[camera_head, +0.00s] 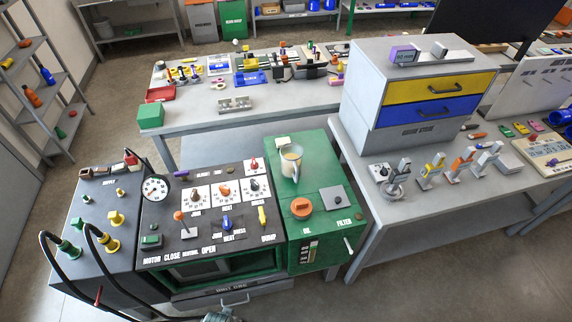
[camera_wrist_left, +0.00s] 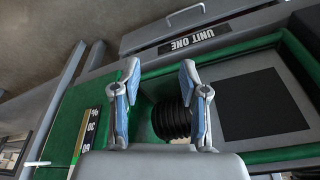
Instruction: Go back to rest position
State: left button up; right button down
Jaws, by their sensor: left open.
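My left gripper (camera_wrist_left: 160,72) is open and empty in the left wrist view. Its two blue-grey fingers stand apart in front of the green-framed front of the cart. Behind and between the fingers is a black ribbed cylinder (camera_wrist_left: 172,118) inside an opening. It is apart from the fingers as far as I can tell. In the head view the pipe fusion cart (camera_head: 215,205) stands at the lower middle with knobs, a gauge and a lever. A grey part at the bottom edge may be my left arm; its jaws cannot be made out there. My right gripper is in neither view.
The drawer marked UNIT ONE (camera_wrist_left: 190,40) lies just beyond the fingertips. Black hoses (camera_head: 85,262) loop at the cart's left. A grey workbench (camera_head: 400,205) is on the right. Floor at the lower right is clear.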

pick_arm(q)
jog(key=s+f, duration=0.3)
jog(key=f, duration=0.5)
jog(key=s+f, duration=0.3)
jog(key=f, duration=0.4)
jog(key=s+a+f, duration=0.1)
jog(key=s+f, duration=0.4)
jog(key=s, duration=0.2)
jog(key=s+a+f+g, duration=0.1)
jog(key=s+a+f, duration=0.1)
jog(key=s+f, duration=0.3)
jog(key=s, duration=0.2)
jog(key=shift+s+a+f+g, duration=0.2)
jog(key=shift+s+a+g, duration=0.05)
jog(key=shift+s+g, duration=0.05)
